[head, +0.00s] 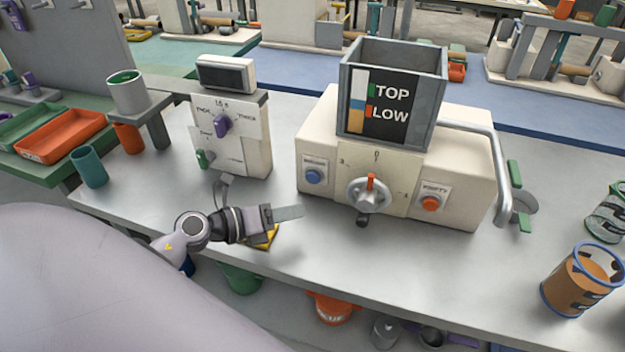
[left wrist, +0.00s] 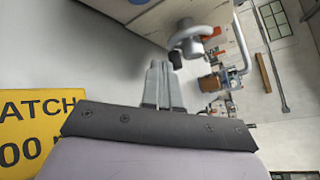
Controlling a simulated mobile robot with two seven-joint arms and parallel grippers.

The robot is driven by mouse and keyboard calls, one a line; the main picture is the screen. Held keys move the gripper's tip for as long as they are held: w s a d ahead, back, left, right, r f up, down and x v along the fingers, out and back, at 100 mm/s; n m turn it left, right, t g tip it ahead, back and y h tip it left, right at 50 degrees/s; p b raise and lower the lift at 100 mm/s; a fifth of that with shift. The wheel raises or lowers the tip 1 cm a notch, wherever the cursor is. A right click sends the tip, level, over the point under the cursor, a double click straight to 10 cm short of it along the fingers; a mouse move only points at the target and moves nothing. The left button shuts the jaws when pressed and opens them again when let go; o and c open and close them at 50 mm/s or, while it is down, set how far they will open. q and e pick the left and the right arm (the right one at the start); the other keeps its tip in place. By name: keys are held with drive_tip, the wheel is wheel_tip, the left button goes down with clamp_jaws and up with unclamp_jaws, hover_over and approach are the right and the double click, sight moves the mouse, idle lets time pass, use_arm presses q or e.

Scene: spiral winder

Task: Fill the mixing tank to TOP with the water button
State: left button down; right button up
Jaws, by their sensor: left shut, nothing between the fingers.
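The mixing tank (head: 428,98) is a grey open box on top of a cream machine. Its front panel reads TOP beside a green mark and LOW beside an orange mark. A gauge strip (head: 357,100) left of the words shows white above, then blue, then tan. The blue button (head: 314,177), likely the water button, is on the machine's left front; its label is too small to read surely. An orange-red button (head: 431,204) labelled EMPTY is on the right. My left gripper (head: 300,212) is shut and empty, in front of and below the blue button, apart from it. My right gripper is out of view.
A handwheel (head: 369,194) sticks out between the buttons. A dial box (head: 240,145) stands left of the machine. A yellow card (left wrist: 35,130) lies by my left gripper. An orange-brown can (head: 575,285) stands at the right. The front of the table is mostly clear.

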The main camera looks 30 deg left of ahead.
sight(313, 178)
use_arm(q)
drive_tip(key=m, duration=0.6)
drive_tip(key=shift+s+m, duration=0.3)
drive_tip(key=shift+s, duration=0.1)
drive_tip(key=m, duration=0.2)
drive_tip(key=m+b, duration=0.1)
drive_tip(key=m, duration=0.1)
drive_tip(key=shift+s+d+m, duration=0.15)
drive_tip(key=shift+s+m, duration=0.05)
drive_tip(key=shift+m, duration=0.2)
drive_tip(key=m, duration=0.4)
drive_tip(key=shift+s+m, duration=0.3)
drive_tip(key=shift+m, duration=0.1)
drive_tip(key=m, duration=0.5)
drive_tip(key=shift+s+d+b, duration=0.1)
drive_tip(key=shift+s+b, duration=0.15)
drive_tip(key=shift+b, duration=0.05)
drive_tip(key=w, duration=0.2)
drive_tip(key=w+a, duration=0.1)
drive_tip(key=w, duration=0.1)
drive_tip(key=w+b, duration=0.1)
drive_tip(key=w, duration=0.2)
drive_tip(key=shift+w+a+f, duration=0.1)
drive_tip(key=shift+a, duration=0.25)
drive_tip(key=shift+w+a+b, duration=0.2)
drive_tip(key=shift+w+b, duration=0.1)
drive_tip(key=shift+w, duration=0.4)
drive_tip(key=shift+w, duration=0.1)
